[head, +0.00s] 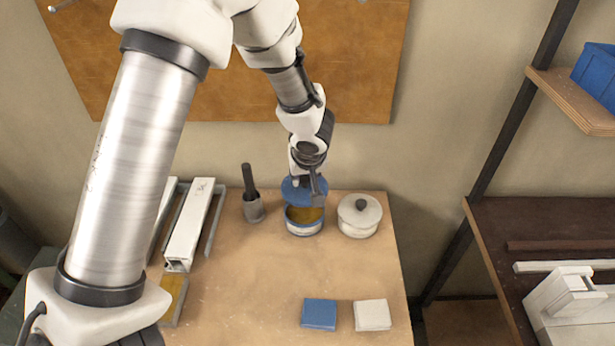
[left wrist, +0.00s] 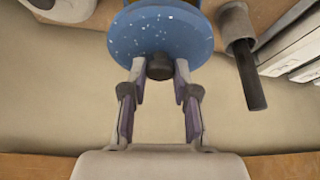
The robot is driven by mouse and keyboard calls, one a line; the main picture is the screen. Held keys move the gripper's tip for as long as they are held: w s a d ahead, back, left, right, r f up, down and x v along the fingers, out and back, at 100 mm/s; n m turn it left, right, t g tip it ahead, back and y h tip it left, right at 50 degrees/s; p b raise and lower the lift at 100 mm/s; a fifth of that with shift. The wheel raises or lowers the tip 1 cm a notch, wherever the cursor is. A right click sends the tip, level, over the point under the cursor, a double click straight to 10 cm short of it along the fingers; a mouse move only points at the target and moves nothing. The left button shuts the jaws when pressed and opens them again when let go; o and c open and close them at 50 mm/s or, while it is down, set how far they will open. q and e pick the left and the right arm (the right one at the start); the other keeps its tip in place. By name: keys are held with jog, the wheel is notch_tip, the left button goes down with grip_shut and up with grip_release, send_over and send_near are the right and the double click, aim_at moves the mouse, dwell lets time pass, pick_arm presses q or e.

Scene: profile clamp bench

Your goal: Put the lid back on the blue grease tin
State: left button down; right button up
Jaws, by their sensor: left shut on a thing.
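My left gripper (head: 312,187) comes down from above at the back of the bench. It is shut on the dark knob of the blue lid (head: 292,191). In the left wrist view the speckled blue lid (left wrist: 160,32) shows with its knob between the fingertips of the left gripper (left wrist: 160,72). The blue grease tin (head: 304,228) stands open on the bench, with yellow-brown grease showing inside. The lid is over the back part of the tin's opening and looks tilted; I cannot tell whether it touches the rim. My right gripper is not in view.
A white lidded pot (head: 359,217) stands close right of the tin. A grey cup with a dark handle (head: 252,198) stands left of it. White profiles (head: 195,225) lie further left. Blue (head: 319,314) and white (head: 372,315) squares lie near the front; the bench middle is clear.

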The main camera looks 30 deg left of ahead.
aim_at(305, 192)
pick_arm(q)
jog(key=shift+s, duration=0.3)
jog(key=shift+s+d+f+b, duration=0.1)
jog(key=shift+s+f+b, duration=0.05)
jog(key=shift+f+b, duration=0.15)
jog(key=f+b, duration=0.2)
jog(key=f, duration=0.1)
jog(key=f+b, duration=0.1)
jog(key=f, duration=0.1)
jog(key=shift+w+b, duration=0.3)
jog(key=shift+b, duration=0.05)
jog(key=shift+s+f+b, duration=0.1)
jog(key=shift+f+b, duration=0.15)
jog(key=shift+b, duration=0.25)
jog(key=shift+b, duration=0.85)
